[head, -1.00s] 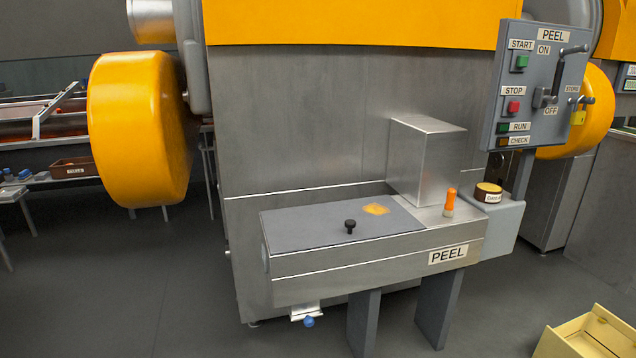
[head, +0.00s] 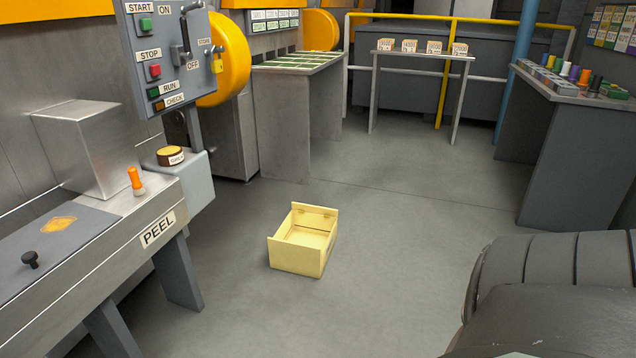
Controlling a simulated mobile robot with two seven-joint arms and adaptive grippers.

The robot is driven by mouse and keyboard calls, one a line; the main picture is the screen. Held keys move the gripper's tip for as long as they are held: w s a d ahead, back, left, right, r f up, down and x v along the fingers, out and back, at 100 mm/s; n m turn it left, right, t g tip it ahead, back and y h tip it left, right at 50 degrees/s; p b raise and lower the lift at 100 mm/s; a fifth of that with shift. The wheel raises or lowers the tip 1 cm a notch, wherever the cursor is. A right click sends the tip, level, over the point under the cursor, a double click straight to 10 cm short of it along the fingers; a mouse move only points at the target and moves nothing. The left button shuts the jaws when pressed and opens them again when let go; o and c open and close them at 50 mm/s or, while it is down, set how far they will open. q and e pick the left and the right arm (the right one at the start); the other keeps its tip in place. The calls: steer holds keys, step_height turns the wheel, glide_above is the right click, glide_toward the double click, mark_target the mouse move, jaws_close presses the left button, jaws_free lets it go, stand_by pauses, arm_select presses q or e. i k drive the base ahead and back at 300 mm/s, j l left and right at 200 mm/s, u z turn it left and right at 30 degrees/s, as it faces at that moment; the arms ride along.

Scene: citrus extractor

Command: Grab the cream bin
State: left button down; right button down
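The cream bin (head: 296,260) sits on the grey floor near the middle of the head view. It is an open-topped box with a higher back wall, and its inside looks empty. A dark grey rounded arm part of mine fills the lower right corner, well apart from the bin. Neither of my grippers shows in this view.
The PEEL bench (head: 110,262) with its metal legs stands at the left. A control panel (head: 165,55) rises behind it. A table with small cards (head: 424,55) stands at the back, and a grey bench (head: 572,90) at the right. The floor around the bin is clear.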

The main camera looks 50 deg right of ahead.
mark_target(305, 238)
steer(key=z, duration=1.5)
steer(key=i, duration=1.35)
steer(key=l+z, duration=0.05)
steer(key=l, duration=0.05)
